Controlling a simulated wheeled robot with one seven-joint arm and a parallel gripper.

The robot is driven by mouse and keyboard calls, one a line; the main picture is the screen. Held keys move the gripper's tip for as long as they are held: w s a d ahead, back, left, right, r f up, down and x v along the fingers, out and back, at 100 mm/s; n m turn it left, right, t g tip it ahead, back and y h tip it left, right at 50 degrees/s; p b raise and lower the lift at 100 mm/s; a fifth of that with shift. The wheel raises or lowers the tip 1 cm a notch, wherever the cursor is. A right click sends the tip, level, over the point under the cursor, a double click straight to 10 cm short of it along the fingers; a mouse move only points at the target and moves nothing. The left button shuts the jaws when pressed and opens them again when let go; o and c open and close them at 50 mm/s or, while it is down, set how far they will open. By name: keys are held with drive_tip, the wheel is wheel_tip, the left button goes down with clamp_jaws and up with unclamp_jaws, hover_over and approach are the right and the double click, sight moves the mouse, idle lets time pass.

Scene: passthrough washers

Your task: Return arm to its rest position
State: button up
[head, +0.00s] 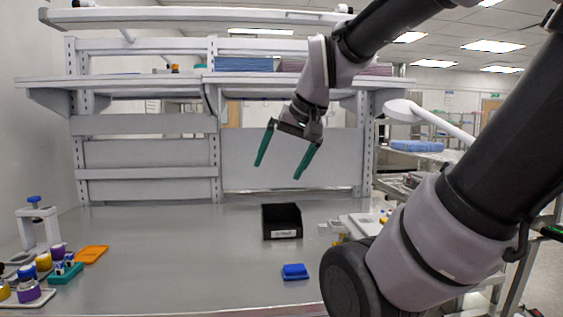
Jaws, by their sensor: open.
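My gripper (281,170) shows in the head view with its two green fingers spread apart. It is open, with nothing between the fingers. It hangs in the air above the grey bench (180,250), in front of the back panel and apart from everything on the bench. My arm comes in from the right and bends down to the gripper, hiding part of the bench's right side.
A black bin (282,222) and a blue block (295,272) sit on the bench. An orange tray (91,254), a green rack (66,273) and several capped containers stand at left. A shelf (140,81) spans the back. The bench's middle is clear.

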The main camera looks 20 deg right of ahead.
drive_tip(key=shift+s+a+r, duration=0.15)
drive_tip(key=shift+s, duration=0.25)
drive_tip(key=shift+s+a+r, duration=0.1)
drive_tip(key=shift+s+a, duration=0.05)
drive_tip(key=shift+s, duration=0.25)
drive_tip(key=shift+c, duration=0.3)
idle(0.5)
